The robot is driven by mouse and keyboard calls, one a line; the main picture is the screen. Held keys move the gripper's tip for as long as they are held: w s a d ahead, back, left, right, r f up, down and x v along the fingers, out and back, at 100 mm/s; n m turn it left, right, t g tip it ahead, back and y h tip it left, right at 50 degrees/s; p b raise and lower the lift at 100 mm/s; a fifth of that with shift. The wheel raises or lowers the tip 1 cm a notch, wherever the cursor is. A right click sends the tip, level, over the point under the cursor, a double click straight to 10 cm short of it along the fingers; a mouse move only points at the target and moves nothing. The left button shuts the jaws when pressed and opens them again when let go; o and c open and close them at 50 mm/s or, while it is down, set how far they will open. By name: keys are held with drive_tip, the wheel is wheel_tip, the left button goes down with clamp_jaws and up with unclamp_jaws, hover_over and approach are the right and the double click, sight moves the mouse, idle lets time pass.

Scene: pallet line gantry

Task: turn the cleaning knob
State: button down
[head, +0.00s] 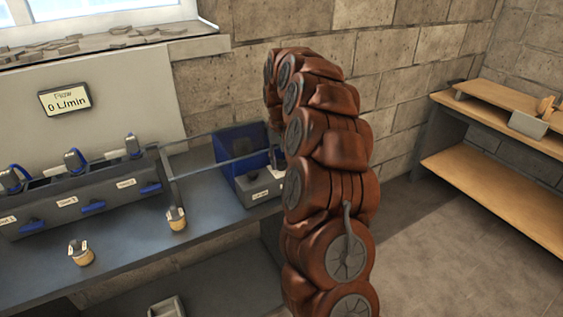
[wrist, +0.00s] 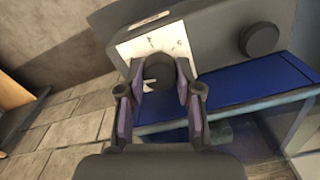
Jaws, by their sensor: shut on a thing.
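In the wrist view, a dark round knob (wrist: 158,72) with a pale pointer sits on a white dial plate (wrist: 150,38) on a grey box. The plate has small marks and a label too blurred to read. My gripper (wrist: 160,88) is shut on this knob, one finger on each side. The pointer shows near the left finger. In the head view, my arm hides the knob and most of my gripper; the grey box (head: 258,186) with a small label shows beside the arm.
A second dark knob (wrist: 260,39) is on the same box. A blue bin (head: 238,143) stands behind the box in the head view. A flow display (head: 65,99) reads 0 L/min. Blue-handled valves line the bench (head: 130,235), with two small yellowish fittings. A wooden shelf (head: 500,165) stands right.

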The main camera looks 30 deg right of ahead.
sight(280, 161)
drive_tip(key=n, duration=0.3)
drive_tip(key=shift+n, duration=2.2)
drive_tip(key=c, duration=1.1)
unclamp_jaws()
drive_tip(key=shift+o, duration=0.2)
wheel_tip(280, 161, up, 12)
